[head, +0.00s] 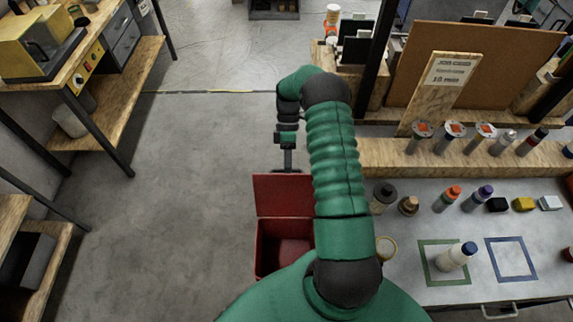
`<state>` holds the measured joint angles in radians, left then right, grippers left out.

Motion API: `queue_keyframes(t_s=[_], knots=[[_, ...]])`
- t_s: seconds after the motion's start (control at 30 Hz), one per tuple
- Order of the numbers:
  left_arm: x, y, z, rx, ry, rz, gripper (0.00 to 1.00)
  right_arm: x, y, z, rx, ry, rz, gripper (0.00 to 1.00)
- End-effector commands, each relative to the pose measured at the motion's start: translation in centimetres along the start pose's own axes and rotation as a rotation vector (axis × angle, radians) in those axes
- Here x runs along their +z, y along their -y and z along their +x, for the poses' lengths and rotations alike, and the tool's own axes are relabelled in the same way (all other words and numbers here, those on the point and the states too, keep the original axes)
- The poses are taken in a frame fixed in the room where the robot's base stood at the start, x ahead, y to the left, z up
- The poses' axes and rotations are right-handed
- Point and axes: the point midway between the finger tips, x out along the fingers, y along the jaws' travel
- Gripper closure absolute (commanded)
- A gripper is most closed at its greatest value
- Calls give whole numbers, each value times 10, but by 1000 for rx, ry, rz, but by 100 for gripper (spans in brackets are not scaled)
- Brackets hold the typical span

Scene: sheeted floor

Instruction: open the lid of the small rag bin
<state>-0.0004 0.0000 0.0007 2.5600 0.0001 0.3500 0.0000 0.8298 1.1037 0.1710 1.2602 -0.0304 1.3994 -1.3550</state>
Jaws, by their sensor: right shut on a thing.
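The small rag bin (262,247) is a red box on the floor, left of the workbench. Its red lid (283,196) stands raised at the far side of the opening, and the inside of the bin shows. My right gripper (288,166) is at the far, top edge of the lid and is shut on it. The fingertips are small here, so the exact grip is hard to see. My right arm covers the right side of the bin and lid. My left gripper is out of view.
A grey workbench (400,280) with several bottles and a white bottle (456,256) stands on the right. A wooden ledge (390,155) lies behind it. Wooden shelving (110,110) stands on the left. The concrete floor (170,200) left of the bin is clear.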

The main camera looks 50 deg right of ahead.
Motion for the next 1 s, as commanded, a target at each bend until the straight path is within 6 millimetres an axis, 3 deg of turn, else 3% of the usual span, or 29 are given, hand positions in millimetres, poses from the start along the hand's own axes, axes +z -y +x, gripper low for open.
queue_keyframes(t_s=[0.03, 0.53, 0.57, 0.7, 1.0], knots=[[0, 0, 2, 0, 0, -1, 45, 2, -8, -2, 31, 2, 4, 100], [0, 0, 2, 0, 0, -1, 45, 3, -12, -3, 34, 1, 4, 100], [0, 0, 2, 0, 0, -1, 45, 3, -12, -3, 34, 1, 4, 85], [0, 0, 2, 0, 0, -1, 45, 3, -11, -2, 32, 2, 5, 66], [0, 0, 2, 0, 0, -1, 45, 4, -9, -1, 28, 3, 5, 66]])
